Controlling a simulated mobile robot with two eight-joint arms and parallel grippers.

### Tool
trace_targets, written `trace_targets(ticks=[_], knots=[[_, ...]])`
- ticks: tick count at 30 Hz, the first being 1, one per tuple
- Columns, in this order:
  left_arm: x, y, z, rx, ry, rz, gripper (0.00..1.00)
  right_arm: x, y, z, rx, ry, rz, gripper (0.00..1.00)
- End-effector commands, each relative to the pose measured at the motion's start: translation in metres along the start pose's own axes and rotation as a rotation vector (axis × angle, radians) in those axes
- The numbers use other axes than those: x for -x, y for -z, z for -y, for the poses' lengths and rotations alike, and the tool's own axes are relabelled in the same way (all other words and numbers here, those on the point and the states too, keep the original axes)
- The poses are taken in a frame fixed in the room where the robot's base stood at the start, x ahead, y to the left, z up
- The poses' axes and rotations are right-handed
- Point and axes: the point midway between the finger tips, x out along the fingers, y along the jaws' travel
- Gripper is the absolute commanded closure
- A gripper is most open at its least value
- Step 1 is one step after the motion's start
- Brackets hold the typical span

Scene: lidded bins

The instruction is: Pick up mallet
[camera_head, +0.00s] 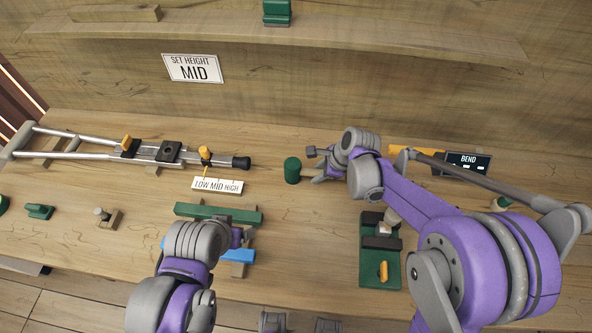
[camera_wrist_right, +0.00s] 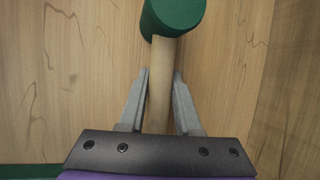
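The mallet has a dark green cylindrical head (camera_head: 292,170), standing out on the wooden bench just left of my right gripper (camera_head: 316,165). In the right wrist view the green head (camera_wrist_right: 176,14) is at the top, and its pale wooden handle (camera_wrist_right: 160,85) runs down between the two grey fingers (camera_wrist_right: 162,78). The fingers stand apart on either side of the handle, with a narrow gap showing on the right side. In the head view the handle is mostly hidden by my gripper. My left gripper (camera_head: 238,238) is low in the head view, its fingertips mostly hidden.
A crutch (camera_head: 80,144) lies on the bench at left, beside a LOW MID HIGH label (camera_head: 217,186). A green bar (camera_head: 220,214) and blue piece (camera_head: 238,256) are near my left arm. A green fixture (camera_head: 380,270) and BEND sign (camera_head: 468,162) are at right. A shelf stands behind.

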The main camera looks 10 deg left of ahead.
Motion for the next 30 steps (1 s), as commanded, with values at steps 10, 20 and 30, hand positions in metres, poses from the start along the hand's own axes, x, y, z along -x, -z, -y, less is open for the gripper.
trace_targets(ticks=[10, 20, 30], knots=[[0.000, 0.000, 0.000, 0.000, 0.000, 0.000, 0.20, 0.000, 0.000, 0.000, 0.000, 0.000, 0.001, 1.00], [0.007, 0.007, 0.000, 0.000, 0.000, -0.006, 0.20, 0.014, -0.006, 0.003, 0.001, 0.001, 0.001, 1.00], [0.009, 0.009, 0.000, 0.000, 0.000, -0.007, 0.20, 0.075, -0.032, 0.016, 0.000, 0.000, 0.001, 1.00]])
